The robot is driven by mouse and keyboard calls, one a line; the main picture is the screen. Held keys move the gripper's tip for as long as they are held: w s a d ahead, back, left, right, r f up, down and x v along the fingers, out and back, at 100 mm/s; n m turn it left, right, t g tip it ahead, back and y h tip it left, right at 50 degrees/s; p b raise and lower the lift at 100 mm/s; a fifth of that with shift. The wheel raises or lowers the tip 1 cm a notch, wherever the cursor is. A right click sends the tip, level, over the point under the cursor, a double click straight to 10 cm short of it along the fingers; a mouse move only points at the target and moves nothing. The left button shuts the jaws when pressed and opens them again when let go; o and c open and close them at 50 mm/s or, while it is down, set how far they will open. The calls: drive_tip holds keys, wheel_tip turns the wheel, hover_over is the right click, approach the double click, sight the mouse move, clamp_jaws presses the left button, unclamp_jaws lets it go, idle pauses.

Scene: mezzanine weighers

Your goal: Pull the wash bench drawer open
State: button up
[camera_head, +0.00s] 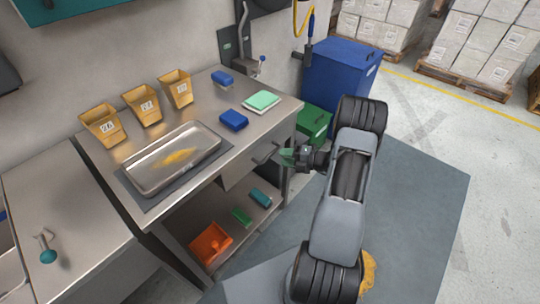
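The steel bench drawer (239,172) is set under the worktop at the bench's right end. Its front looks about flush with the bench, so it appears closed. A bar handle (266,154) sticks out from the drawer front. My gripper (287,157), with green fingertips, is just right of the handle, at about its height in the picture. The fingertips are small and seen from the side. I cannot tell whether they touch the handle or how far apart they are.
The worktop holds a steel tray (147,187), yellow bins (103,125), blue blocks (233,120) and a green-topped pad (261,101). A lower shelf holds an orange bin (210,244). Green (313,122) and blue (341,76) boxes stand behind my arm. Grey floor matting lies right of the bench.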

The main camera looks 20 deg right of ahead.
sight(270, 154)
drive_tip(key=x, duration=0.6)
drive_tip(key=shift+w+a+f, duration=0.1)
drive_tip(key=shift+w+a, duration=0.1)
drive_tip(key=shift+a, duration=0.05)
drive_tip(key=shift+c, duration=0.4)
clamp_jaws()
